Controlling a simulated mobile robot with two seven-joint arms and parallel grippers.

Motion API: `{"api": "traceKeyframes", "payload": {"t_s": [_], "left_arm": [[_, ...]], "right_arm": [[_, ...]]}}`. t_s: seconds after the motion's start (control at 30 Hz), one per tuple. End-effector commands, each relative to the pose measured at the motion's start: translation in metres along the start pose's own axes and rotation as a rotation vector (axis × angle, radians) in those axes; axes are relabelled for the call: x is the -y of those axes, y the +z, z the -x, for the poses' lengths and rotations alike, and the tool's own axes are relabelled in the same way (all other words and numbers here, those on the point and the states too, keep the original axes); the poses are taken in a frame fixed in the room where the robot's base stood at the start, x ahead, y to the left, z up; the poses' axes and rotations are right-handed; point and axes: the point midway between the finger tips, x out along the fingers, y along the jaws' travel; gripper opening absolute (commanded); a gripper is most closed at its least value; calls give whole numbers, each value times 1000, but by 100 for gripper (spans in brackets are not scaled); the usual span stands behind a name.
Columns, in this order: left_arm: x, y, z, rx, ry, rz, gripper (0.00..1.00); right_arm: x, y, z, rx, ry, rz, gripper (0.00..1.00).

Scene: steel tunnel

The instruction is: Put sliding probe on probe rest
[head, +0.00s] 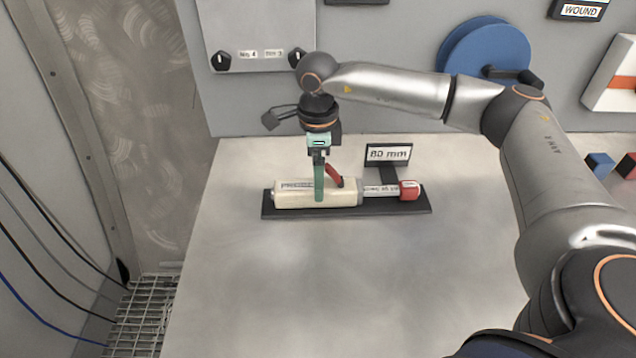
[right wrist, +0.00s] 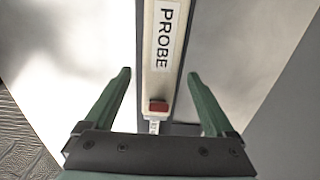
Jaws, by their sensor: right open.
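The sliding probe (head: 345,198) is a cream block with a label. It lies lengthwise on a black base plate (head: 400,209), with a red lever (head: 334,176) on top. A pale scale strip (head: 380,190) runs from its right end to a red block (head: 409,190). My right gripper (head: 319,196) points down over the probe; one green finger shows in front of it. In the right wrist view, the open fingers stand either side of the probe (right wrist: 163,80), with gaps to both sides. My left gripper is out of view. I cannot identify a separate probe rest.
An "80 mm" sign (head: 388,153) stands behind the plate. A grey panel with black knobs and a blue reel (head: 482,50) are at the back. A blue block (head: 600,164) sits far right. The bench front (head: 330,290) is clear; floor grating lies left.

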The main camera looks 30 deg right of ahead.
Motion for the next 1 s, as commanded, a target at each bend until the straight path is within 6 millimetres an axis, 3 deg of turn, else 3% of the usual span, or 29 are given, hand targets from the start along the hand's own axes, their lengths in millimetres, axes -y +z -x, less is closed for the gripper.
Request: {"api": "traceKeyframes", "payload": {"t_s": [0.2, 0.4, 0.6, 1.0], "left_arm": [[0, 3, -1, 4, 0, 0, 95], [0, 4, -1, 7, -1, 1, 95], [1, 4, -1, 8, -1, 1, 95], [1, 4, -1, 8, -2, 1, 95]], "right_arm": [[1, 1, 51, 4, -4, 1, 89], [0, 1, 81, 2, -2, 1, 89], [0, 0, 92, 1, -1, 1, 89], [0, 0, 92, 0, -1, 1, 89]]}}
